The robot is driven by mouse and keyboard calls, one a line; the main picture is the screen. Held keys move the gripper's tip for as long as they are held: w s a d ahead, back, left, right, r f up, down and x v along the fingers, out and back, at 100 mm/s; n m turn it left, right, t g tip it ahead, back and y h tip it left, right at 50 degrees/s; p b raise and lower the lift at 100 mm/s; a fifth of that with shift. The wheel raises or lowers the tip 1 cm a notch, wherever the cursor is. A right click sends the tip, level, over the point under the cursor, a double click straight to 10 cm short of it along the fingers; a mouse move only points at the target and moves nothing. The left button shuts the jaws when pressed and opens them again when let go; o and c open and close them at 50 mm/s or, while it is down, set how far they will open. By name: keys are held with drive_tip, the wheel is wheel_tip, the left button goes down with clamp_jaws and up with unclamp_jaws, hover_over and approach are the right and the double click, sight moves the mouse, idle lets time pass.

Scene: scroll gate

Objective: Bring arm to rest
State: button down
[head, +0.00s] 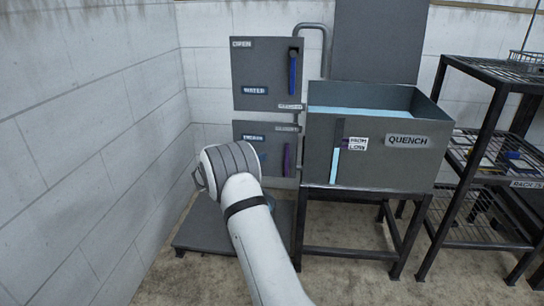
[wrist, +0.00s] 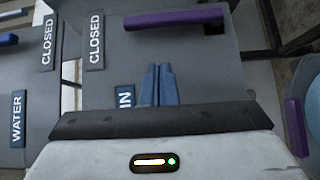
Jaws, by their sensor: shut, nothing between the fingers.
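My arm (head: 255,235) rises from the bottom of the head view, and its end covers part of the lower grey panel (head: 249,132). A purple handle (wrist: 172,19) lies beyond the fingertips; I cannot tell whether there is contact. The lower panel's purple handle also shows in the head view (head: 287,160).
The upper grey panel (head: 261,74) has a blue handle (head: 293,73) and a WATER label. A QUENCH tank (head: 375,165) with light blue liquid stands on a dark frame to the right. A black rack (head: 466,180) stands far right. A block wall (head: 80,130) is close on the left.

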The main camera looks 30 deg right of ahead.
drive_tip(key=s+a+p, duration=0.1)
drive_tip(key=a+p, duration=0.1)
drive_tip(key=a, duration=0.5)
drive_tip(key=s+r+m+g+y+p, duration=0.1)
drive_tip(key=s+r+g+y+p, duration=0.4)
drive_tip(key=s+r+p, duration=1.35)
drive_tip(key=s+a+r+t+y+p, duration=0.1)
drive_tip(key=s+a+r+y+p, duration=0.3)
drive_tip(key=s+r, duration=0.3)
drive_tip(key=s+a+r+t+y+p, duration=0.2)
drive_tip(key=s+a+r+y+p, duration=0.2)
drive_tip(key=s+r, duration=0.3)
drive_tip(key=s+a+r+m+t+y+p, duration=0.1)
drive_tip(key=s+a+r+y+p, duration=0.3)
drive_tip(key=s, duration=0.6)
wheel_tip(320, 180, up, 3)
drive_tip(key=a+p, duration=0.1)
drive_tip(key=a, duration=0.1)
drive_tip(key=shift+s+a+t+y+p, duration=0.25)
drive_tip(key=shift+a+t+y+p, duration=0.05)
drive_tip(key=shift+p, duration=0.1)
